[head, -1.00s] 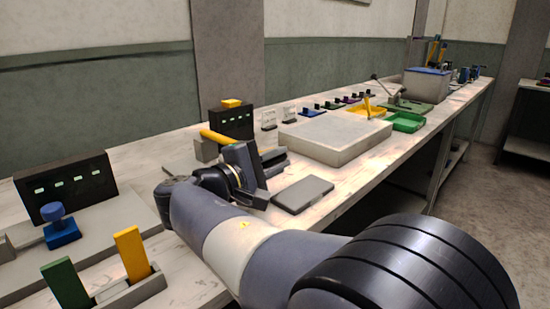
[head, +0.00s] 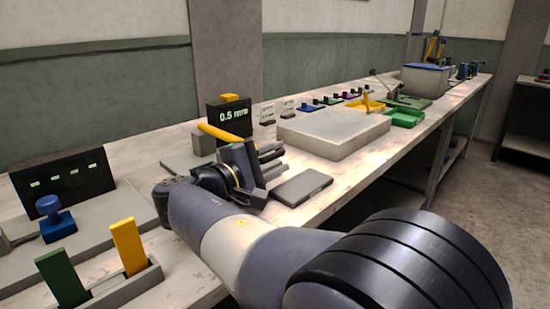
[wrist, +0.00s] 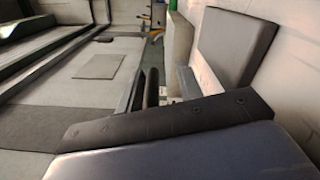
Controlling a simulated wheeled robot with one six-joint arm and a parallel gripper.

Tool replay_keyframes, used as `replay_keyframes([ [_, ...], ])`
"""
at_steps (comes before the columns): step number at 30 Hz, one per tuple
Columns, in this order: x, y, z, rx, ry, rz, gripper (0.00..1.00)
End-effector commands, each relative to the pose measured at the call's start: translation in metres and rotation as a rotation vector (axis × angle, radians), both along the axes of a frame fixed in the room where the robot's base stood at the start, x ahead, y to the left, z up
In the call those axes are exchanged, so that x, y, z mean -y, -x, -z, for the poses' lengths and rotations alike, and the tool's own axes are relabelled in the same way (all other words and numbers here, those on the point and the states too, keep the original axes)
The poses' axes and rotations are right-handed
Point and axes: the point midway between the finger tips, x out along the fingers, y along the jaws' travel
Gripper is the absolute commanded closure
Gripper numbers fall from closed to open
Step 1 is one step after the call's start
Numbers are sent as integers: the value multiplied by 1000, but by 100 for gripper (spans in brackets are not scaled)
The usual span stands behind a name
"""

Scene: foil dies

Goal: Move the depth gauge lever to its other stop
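The depth gauge has a black display box (head: 230,117) reading "0.5 mm", with a yellow block on top. My gripper (head: 268,160) is just right of the lever, in front of the display. The dark gripper body hides the lever's right end, so I cannot tell whether they touch. The wrist view shows a dark gripper part (wrist: 170,118) across the bottom, but no lever I can make out. The finger gap is not clear in either view.
A dark flat plate (head: 301,187) lies right of my gripper, and a large pale slab (head: 333,132) stands behind it. A second black display (head: 64,181), a blue knob (head: 55,215) and green and yellow upright pieces (head: 127,246) stand at the left. Green and yellow trays lie farther back.

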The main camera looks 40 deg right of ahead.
Motion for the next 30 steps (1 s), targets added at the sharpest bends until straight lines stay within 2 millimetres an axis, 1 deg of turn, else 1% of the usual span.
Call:
replay_keyframes([
  [5, 0, 0, -2, 4, 1, 0, 66],
  [8, 0, 1, -8, 7, 2, 1, 66],
  [11, 0, 1, -22, 10, 2, 1, 66],
  [18, 0, 0, -70, 8, 2, 0, 66],
  [21, 0, 0, -86, 7, 2, 0, 66],
  [25, 0, 0, -98, 6, 2, 0, 66],
  [30, 0, 0, -102, 3, 1, -1, 66],
])
